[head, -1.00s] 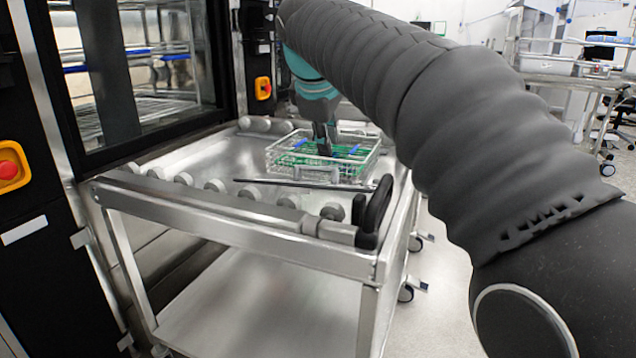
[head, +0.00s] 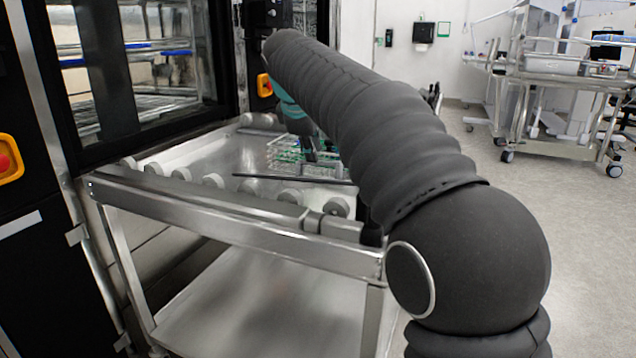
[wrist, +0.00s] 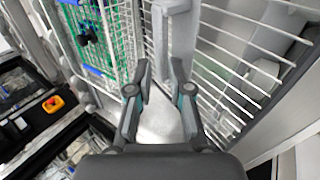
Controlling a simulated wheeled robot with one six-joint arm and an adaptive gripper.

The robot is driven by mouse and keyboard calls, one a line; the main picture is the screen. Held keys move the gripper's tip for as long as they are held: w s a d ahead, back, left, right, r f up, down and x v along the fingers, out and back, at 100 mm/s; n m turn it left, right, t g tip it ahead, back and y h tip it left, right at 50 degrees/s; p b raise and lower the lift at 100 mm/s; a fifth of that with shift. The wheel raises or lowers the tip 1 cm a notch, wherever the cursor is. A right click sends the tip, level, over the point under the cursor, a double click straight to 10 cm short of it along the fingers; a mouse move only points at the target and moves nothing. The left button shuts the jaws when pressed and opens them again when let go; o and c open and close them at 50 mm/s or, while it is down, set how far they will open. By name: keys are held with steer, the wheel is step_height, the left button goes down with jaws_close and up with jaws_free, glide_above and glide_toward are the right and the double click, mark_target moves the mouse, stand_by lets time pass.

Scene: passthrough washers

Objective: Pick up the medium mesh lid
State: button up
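A wire basket (head: 276,157) with green mesh and blue clips sits on the steel cart, partly hidden behind my arm. In the wrist view, green mesh with blue clips (wrist: 116,45) is on the left and bare silver wire mesh (wrist: 222,65) is on the right. I cannot tell which wirework is the medium mesh lid. My gripper (head: 308,152) points down at the basket. In the wrist view its fingers (wrist: 160,80) are apart, with a pale grey bar beyond and partly between their tips. I see no clear grip on anything; contact with the wires is unclear.
The cart (head: 240,225) has a raised front rail and a row of grey rollers (head: 248,188). A thin dark rod (head: 290,180) lies in front of the basket. The washer's glass door (head: 130,80) is at the left. Open floor lies to the right.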

steer(key=shift+b+x, duration=0.6)
steer(key=shift+x, duration=2)
jaws_close()
